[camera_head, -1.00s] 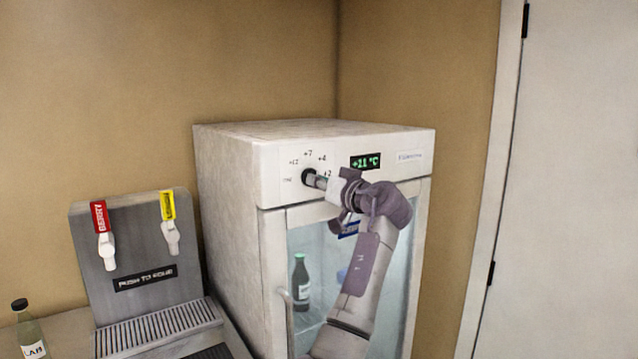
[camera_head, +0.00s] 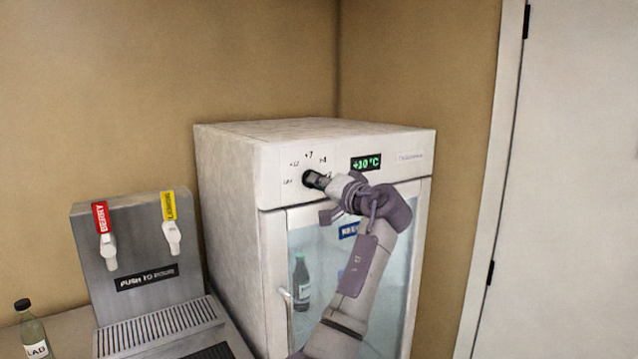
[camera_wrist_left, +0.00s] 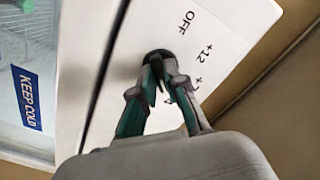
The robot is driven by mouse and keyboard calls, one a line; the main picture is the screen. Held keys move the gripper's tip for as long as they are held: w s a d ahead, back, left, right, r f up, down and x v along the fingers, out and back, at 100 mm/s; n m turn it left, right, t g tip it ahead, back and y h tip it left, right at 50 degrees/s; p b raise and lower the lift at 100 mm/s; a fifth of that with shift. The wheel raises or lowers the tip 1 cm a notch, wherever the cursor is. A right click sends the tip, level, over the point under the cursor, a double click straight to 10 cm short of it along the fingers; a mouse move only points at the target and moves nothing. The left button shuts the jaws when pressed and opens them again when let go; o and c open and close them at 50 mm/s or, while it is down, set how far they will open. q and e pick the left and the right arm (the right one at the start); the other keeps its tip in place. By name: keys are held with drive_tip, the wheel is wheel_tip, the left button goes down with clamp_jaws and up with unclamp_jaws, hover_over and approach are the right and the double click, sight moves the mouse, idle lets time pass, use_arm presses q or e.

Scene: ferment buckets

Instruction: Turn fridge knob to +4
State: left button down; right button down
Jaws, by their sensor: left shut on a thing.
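The white fridge (camera_head: 230,185) stands in the corner, with a dark round knob on its top front panel (camera_head: 275,185). The dial marks around the knob include +12 and +7, and the green display (camera_head: 366,162) reads +10 °C. My left gripper (camera_head: 314,179) is at the knob, its fingers closed around it. In the left wrist view the green-lined fingers (camera_wrist_left: 160,72) pinch the dark knob (camera_wrist_left: 158,54), beside the OFF and +12 marks. The gripper hides part of the dial, so the knob's exact pointing is hard to tell. My right gripper is not in view.
The fridge's glass door (camera_head: 308,243) is below the panel, with a bottle (camera_head: 301,282) inside. A drink dispenser (camera_head: 135,240) with two taps stands at left, near a bottle (camera_head: 33,330). A white door (camera_head: 570,180) is at right.

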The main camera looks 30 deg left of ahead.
use_arm(q)
drive_tip(key=shift+r, duration=0.2)
drive_tip(key=c, duration=1.2)
unclamp_jaws()
drive_tip(key=shift+f, duration=0.1)
drive_tip(key=shift+d, duration=0.1)
drive_tip(key=v, duration=1.2)
drive_tip(key=shift+f, duration=0.2)
